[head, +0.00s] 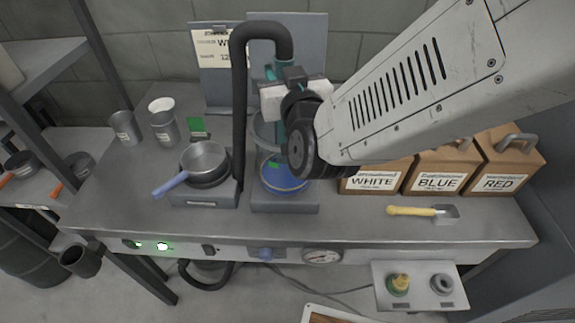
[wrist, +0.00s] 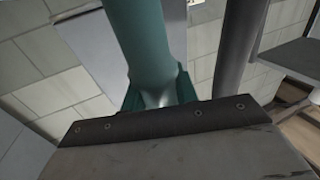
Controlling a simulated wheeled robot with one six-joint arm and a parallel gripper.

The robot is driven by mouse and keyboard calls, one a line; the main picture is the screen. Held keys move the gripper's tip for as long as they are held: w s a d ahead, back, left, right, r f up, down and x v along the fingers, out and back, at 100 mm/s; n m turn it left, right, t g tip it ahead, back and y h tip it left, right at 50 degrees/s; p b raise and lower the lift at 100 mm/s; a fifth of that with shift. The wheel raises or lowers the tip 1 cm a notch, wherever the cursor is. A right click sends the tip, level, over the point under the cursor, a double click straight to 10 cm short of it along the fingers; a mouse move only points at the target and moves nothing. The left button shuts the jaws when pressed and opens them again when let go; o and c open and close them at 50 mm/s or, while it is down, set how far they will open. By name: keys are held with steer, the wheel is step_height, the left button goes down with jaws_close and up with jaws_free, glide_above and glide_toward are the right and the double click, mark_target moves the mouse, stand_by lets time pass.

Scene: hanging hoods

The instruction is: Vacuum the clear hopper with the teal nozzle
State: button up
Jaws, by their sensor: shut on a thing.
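The teal nozzle (head: 284,70) is held upright by my gripper (head: 287,92), which is shut on it. A black hose bends over from its top. The teal nozzle (wrist: 150,50) also fills the middle of the wrist view, between the jaws. The clear hopper (head: 262,133) stands directly below, on a grey base. Blue material (head: 285,181) shows low in it. My arm covers the hopper's right side. The nozzle's lower part reaches down at the hopper's mouth; its tip is hidden, so I cannot tell how deep it sits.
A pan with a blue handle (head: 205,157) stands left of the hopper. WHITE (head: 374,181), BLUE (head: 438,182) and RED (head: 500,183) boxes stand to the right. A yellow-handled scoop (head: 415,211) lies before them. A green light (head: 162,246) glows on the front panel.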

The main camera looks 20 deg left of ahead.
steer(key=shift+f, duration=1.9)
stand_by(1.4)
stand_by(0.8)
step_height(320, 180, up, 18)
stand_by(1.7)
stand_by(0.4)
